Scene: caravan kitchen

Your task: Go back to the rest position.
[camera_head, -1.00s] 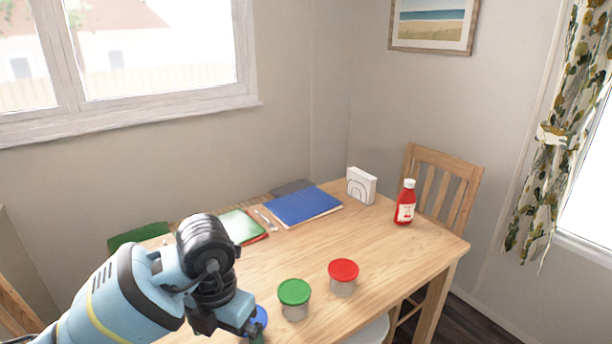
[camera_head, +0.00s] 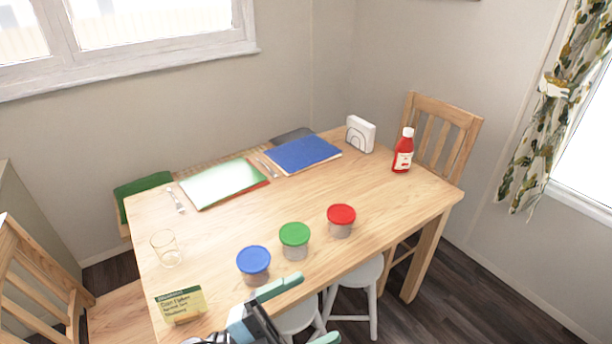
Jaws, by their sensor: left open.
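My left gripper (camera_head: 302,314) is at the bottom middle of the head view, by the table's front edge. Its two pale green fingers are spread apart with nothing between them. The wooden table (camera_head: 355,205) lies beyond it. A tub with a blue lid (camera_head: 253,262) stands upright on the table just behind the gripper and apart from it. A tub with a green lid (camera_head: 295,238) and a tub with a red lid (camera_head: 341,218) stand in a row to its right. My right gripper does not show.
A box with text (camera_head: 181,305) and a glass (camera_head: 166,249) stand at the table's left. Placemats, green (camera_head: 223,182) and blue (camera_head: 302,154), lie at the back. A ketchup bottle (camera_head: 403,152) and napkin holder (camera_head: 360,134) stand at right. White stools (camera_head: 357,277) stand below the front edge.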

